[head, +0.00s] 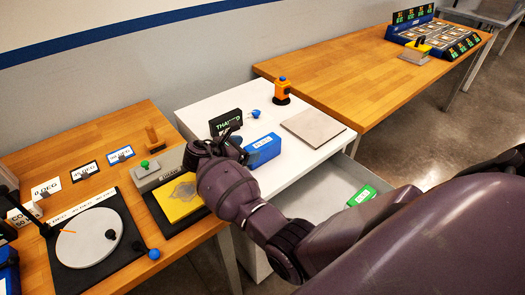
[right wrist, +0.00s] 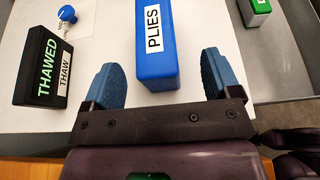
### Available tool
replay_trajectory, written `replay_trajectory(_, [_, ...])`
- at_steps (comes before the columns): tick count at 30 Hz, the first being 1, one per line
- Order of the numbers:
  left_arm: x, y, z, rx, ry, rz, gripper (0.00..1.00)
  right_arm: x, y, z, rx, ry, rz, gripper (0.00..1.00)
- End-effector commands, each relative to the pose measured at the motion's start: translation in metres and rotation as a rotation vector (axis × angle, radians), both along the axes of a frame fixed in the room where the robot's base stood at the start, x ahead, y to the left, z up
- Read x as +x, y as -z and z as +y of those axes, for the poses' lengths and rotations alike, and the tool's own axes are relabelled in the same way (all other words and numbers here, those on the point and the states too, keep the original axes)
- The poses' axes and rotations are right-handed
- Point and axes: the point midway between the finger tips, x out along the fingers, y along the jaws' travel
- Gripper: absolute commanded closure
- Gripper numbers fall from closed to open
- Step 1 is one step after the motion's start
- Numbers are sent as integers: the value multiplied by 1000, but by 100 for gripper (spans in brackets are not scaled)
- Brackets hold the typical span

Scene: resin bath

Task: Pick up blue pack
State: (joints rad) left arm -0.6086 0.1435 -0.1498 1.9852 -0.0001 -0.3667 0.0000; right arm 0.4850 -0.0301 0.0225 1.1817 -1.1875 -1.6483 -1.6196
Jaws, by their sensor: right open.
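The blue pack (head: 262,151) lies on the white cabinet top, just beyond my right gripper (head: 228,143). In the right wrist view the blue pack (right wrist: 157,35) has a white label reading "PLIES". My right gripper (right wrist: 160,80) is open there, with one blue fingertip to each side of the pack's near end. The near end shows between the fingers, and I see no contact. I cannot tell the height between fingers and pack. My left gripper is not in view.
A black "THAWED" block (right wrist: 50,72) stands left of the gripper, with a blue knob (right wrist: 67,15) behind it. A beige plate (head: 313,126) and an orange device (head: 282,92) share the cabinet top. An open drawer below holds a green pack (head: 362,196).

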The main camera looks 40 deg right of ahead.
Motion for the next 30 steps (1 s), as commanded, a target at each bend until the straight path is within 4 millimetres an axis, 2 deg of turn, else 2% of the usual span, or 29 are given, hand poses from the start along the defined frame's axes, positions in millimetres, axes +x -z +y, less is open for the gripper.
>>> replay_trajectory(13, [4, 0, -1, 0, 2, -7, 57, 10, 25, -41, 1, -1, 0, 17])
replay_trajectory(23, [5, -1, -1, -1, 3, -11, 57, 10, 27, -46, 1, 0, -1, 17])
replay_trajectory(30, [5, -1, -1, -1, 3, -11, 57, 10, 27, -46, 1, 0, 0, 54])
